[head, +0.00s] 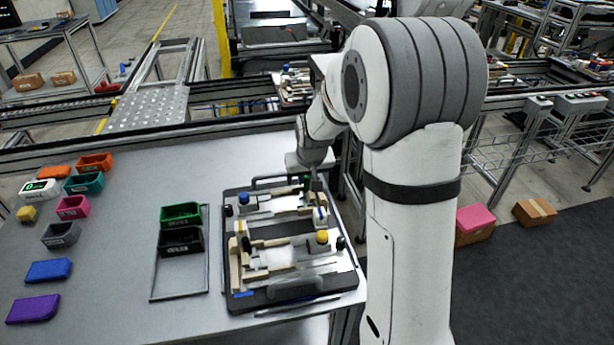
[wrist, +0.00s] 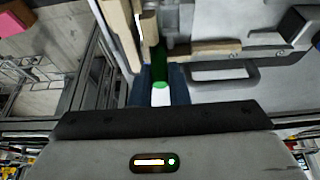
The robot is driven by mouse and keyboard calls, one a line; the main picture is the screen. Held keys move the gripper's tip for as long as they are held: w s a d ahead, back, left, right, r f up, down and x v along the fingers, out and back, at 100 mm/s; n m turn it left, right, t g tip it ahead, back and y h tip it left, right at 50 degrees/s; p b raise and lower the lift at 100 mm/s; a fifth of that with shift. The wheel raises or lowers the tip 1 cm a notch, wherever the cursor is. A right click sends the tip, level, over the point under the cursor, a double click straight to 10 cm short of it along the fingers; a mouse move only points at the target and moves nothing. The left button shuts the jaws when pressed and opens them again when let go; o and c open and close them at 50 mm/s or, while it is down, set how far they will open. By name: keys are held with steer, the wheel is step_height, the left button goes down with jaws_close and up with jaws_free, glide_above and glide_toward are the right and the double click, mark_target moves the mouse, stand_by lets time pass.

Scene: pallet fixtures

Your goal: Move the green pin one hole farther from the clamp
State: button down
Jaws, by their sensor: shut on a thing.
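The green pin (wrist: 160,68) stands between the two fingers of my gripper (wrist: 161,92) in the wrist view, its near end bright green and white. My gripper is shut on it. In the head view my gripper (head: 314,184) is at the back right corner of the pallet fixture (head: 262,298), and a bit of green shows beside the fingers. The pin's lower end is hidden, so I cannot tell whether it sits in a hole. I cannot tell which part is the clamp.
A green bin (head: 181,215) and a black bin (head: 181,241) stand left of the fixture. Several coloured bins and blocks, among them a purple one (head: 33,308), lie at the table's left. A fixture handle (wrist: 225,73) is close to my gripper's right.

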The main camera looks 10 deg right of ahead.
steer(key=shift+f, duration=0.4)
steer(key=c, duration=1.3)
jaws_free()
steer(key=shift+r, duration=0.15)
steer(key=v, duration=0.7)
steer(key=shift+s+r+b, duration=0.15)
steer(key=shift+r+b, duration=0.15)
steer(key=shift+b, duration=0.1)
